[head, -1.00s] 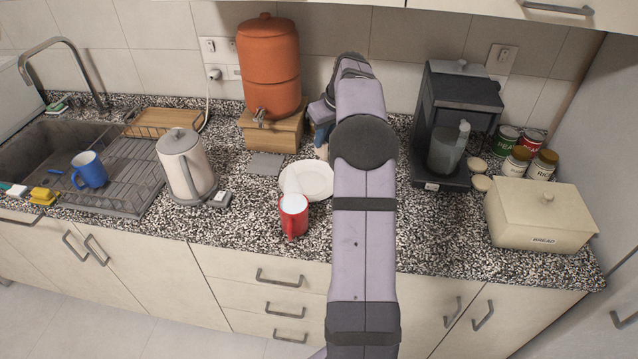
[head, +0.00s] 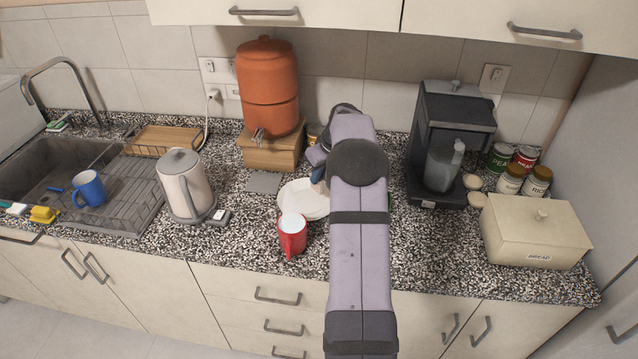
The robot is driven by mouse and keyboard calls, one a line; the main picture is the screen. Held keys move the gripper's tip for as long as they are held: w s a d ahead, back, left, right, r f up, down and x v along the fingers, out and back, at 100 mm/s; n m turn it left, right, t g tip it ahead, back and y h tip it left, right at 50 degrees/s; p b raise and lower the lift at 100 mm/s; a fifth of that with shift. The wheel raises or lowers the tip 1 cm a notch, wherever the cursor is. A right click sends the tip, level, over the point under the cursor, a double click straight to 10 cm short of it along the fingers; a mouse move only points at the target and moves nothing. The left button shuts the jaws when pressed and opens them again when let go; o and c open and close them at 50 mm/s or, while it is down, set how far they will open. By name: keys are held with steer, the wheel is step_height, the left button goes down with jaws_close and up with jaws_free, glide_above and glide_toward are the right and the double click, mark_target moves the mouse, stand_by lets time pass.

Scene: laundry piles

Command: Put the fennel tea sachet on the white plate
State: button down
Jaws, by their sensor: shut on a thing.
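The white plate (head: 298,203) lies on the counter near the middle, partly hidden by the red mug and my arm. My gripper (head: 319,178) shows only in part, left of my arm. It points down over the plate's right side. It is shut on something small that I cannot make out. No fennel tea sachet can be picked out; my arm hides the counter behind it. A bit of something green (head: 391,201) shows at the arm's right edge, too little to identify.
A red mug (head: 292,240) stands at the plate's front edge. A kettle (head: 188,190) is to the left, and an orange dispenser (head: 267,85) stands behind on a wooden stand (head: 270,155). A coffee machine (head: 447,150) and bread box (head: 535,230) are to the right.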

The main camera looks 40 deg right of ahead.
mark_target(319, 186)
steer(key=shift+f+p, duration=0.7)
steer(key=shift+f, duration=1.15)
steer(key=shift+f+b, duration=0.5)
steer(key=shift+b, duration=0.05)
steer(key=shift+f, duration=0.1)
steer(key=c, duration=1.8)
jaws_free()
steer(key=shift+r, duration=0.25)
